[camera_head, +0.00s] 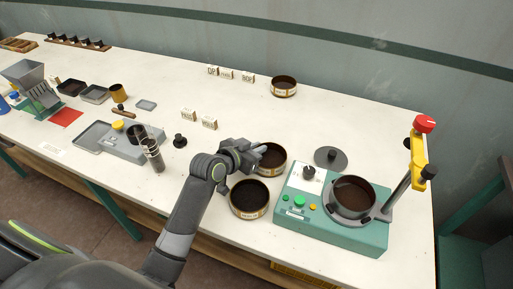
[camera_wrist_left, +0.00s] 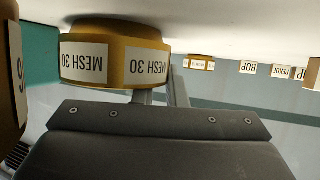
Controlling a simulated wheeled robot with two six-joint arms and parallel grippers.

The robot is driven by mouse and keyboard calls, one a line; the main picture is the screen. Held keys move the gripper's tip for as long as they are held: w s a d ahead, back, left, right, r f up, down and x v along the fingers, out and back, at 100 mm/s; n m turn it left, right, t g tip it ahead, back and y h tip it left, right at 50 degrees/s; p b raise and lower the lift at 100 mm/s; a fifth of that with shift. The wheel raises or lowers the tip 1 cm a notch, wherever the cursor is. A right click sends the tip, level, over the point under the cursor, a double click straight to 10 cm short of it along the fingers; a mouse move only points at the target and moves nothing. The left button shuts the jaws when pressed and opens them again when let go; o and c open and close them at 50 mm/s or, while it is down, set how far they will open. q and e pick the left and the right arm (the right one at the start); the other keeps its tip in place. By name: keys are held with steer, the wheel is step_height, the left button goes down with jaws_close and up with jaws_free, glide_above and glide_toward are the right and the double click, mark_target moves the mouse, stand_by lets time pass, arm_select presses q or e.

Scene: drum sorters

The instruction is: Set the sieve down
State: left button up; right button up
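A brass-rimmed sieve (camera_head: 270,158) with dark contents stands on the white table. It appears upside down in the left wrist view, labelled MESH 30 (camera_wrist_left: 115,55), and its base seems to meet the tabletop. My left gripper (camera_head: 257,157) is at this sieve's left side. In the left wrist view its fingers (camera_wrist_left: 161,95) reach the sieve's wall, one partly hidden behind it and one beside it. Whether they press on the wall cannot be told. A second sieve (camera_head: 249,198) stands just in front, close to my left wrist. My right gripper is not in view.
A green machine (camera_head: 330,236) holding a dark round pan (camera_head: 353,197) stands right, with a red-topped post (camera_head: 424,124). A grey disc (camera_head: 330,158) lies behind it. Another sieve (camera_head: 284,87) stands at the back near label cards (camera_head: 228,74).

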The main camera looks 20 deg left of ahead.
arm_select(q)
steer(key=o, duration=0.4)
steer(key=shift+s+r, duration=0.1)
steer(key=v, duration=1.1)
steer(key=shift+s+a+r, duration=0.1)
steer(key=shift+s+r, duration=0.1)
steer(key=shift+s, duration=0.15)
